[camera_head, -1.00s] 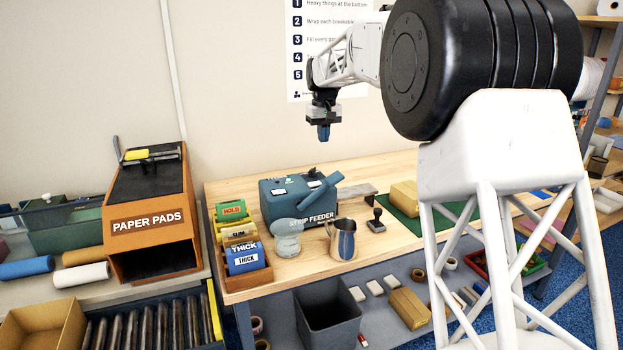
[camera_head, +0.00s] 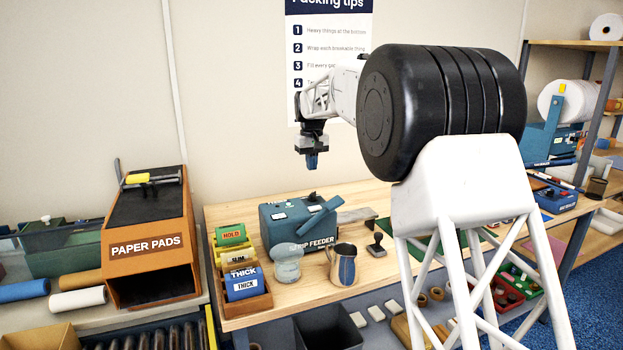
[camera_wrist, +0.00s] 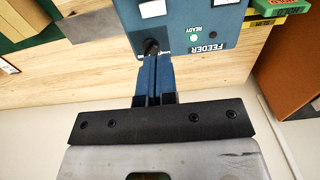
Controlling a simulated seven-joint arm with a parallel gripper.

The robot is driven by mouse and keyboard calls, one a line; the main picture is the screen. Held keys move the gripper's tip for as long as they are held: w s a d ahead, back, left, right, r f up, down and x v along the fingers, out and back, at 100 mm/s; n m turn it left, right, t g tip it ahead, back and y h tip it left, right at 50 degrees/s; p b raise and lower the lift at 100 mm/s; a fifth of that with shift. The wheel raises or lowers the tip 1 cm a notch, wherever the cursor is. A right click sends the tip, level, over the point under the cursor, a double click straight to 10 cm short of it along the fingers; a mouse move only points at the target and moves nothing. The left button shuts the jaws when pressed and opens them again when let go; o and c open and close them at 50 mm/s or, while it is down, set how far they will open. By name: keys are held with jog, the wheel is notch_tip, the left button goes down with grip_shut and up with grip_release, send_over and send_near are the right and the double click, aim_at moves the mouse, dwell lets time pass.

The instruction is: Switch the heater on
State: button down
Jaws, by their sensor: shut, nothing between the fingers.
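The teal strip feeder (camera_head: 285,232) stands on the wooden bench, with a raised teal arm on its top; no part marked as a heater is readable. In the wrist view the feeder (camera_wrist: 228,18) fills the top, with a pale green READY light (camera_wrist: 194,37), white labels and a small dark round knob or switch (camera_wrist: 150,45). My gripper (camera_head: 311,166) hangs pointing down above the feeder, clear of it in the head view. Its blue fingers (camera_wrist: 153,62) are together and empty, and appear in line with the dark knob, partly covering it. The knob's position cannot be told.
A glass jar (camera_head: 287,265) and a metal jug (camera_head: 343,265) stand in front of the feeder, with a stamp (camera_head: 376,247) to their right. A rack of strip boxes (camera_head: 243,303) is at left. The air around my gripper is free.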

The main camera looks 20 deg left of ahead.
aim_at(316, 208)
notch_tip(316, 208, down, 14)
jog(key=shift+r, duration=0.2)
dwell(0.5)
jog(key=shift+f, duration=0.15)
dwell(0.5)
jog(key=shift+w+d, duration=0.1)
jog(key=shift+d, duration=0.05)
jog(key=shift+w+d+r, duration=0.25)
jog(key=shift+w+d, duration=0.1)
jog(key=shift+d, duration=0.05)
jog(key=shift+r, duration=0.2)
dwell(0.4)
notch_tip(316, 208, up, 14)
jog(key=shift+f, duration=0.15)
dwell(0.5)
jog(key=shift+d, duration=0.1)
dwell(0.4)
